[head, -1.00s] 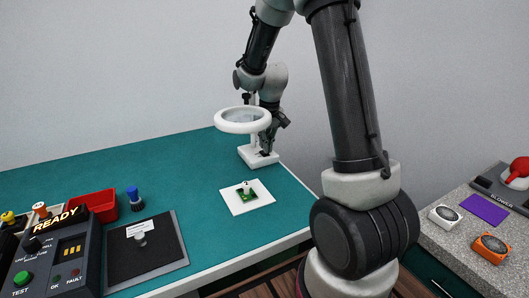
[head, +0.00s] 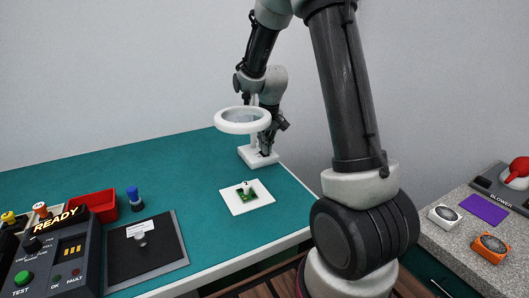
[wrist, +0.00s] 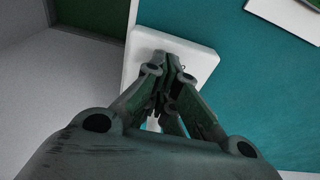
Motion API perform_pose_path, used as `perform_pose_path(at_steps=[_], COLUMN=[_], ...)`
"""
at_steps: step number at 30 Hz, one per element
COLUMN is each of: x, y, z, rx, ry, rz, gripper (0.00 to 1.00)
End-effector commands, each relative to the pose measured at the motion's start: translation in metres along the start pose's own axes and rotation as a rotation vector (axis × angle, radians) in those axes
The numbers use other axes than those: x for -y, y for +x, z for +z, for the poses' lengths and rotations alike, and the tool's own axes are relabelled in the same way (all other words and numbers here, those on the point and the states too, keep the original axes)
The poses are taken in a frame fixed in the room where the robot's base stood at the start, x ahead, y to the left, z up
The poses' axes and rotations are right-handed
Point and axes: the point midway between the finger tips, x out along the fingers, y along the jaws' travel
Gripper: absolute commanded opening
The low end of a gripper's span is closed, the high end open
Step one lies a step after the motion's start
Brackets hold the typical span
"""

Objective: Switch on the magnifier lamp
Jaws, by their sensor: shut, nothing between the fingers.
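The magnifier lamp (head: 243,113) stands at the back right of the green bench, with a white ring head on a post and a white square base (head: 249,155). The glass inside the ring looks grey. My gripper (head: 266,152) points down at the base, behind and right of the ring. In the wrist view my gripper (wrist: 163,60) is shut with nothing in it, its fingertips over the white base (wrist: 205,62). The fingers hide part of the base, and I see no switch. I cannot tell whether the fingertips touch it.
A green circuit board (head: 246,195) lies on a white pad in front of the lamp. A test box reading READY (head: 50,255), a red bin (head: 93,204) and a black mat (head: 150,262) are at left. A grey counter (head: 452,260) is at right.

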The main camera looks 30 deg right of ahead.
Motion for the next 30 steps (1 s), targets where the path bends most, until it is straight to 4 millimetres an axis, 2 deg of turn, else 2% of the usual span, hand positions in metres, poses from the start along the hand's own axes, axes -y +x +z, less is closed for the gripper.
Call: perform_pose_path(at_steps=[1, 30], x=[0.001, 0.002], y=[0.009, 0.023], z=[0.010, 0.012], rx=[0.026, 0.027], ry=[-0.002, -0.006], rz=[-0.001, 0.000], gripper=[0.00, 0.00])
